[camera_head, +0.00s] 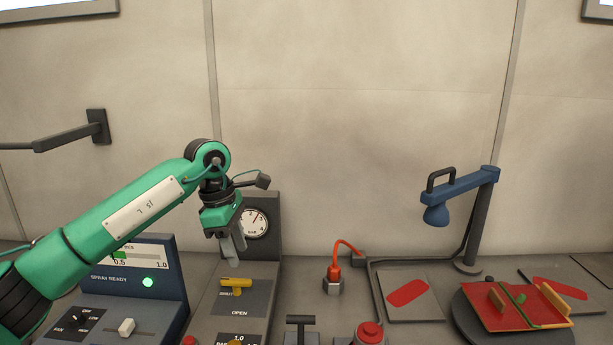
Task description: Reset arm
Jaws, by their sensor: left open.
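My left arm is green and comes in from the left. My left gripper (232,250) points down in front of the grey panel with the round dial gauge (252,222). It is open and seems empty, and its fingers hang above the yellow valve handle (236,283). They look apart from the handle. My right gripper is not in view.
A blue console (170,262) with a lit green lamp stands at the left. A blue lamp-like stand (462,188), a red-corded plug (333,280) and a turntable (468,334) bearing a red plate (500,315) are at the right.

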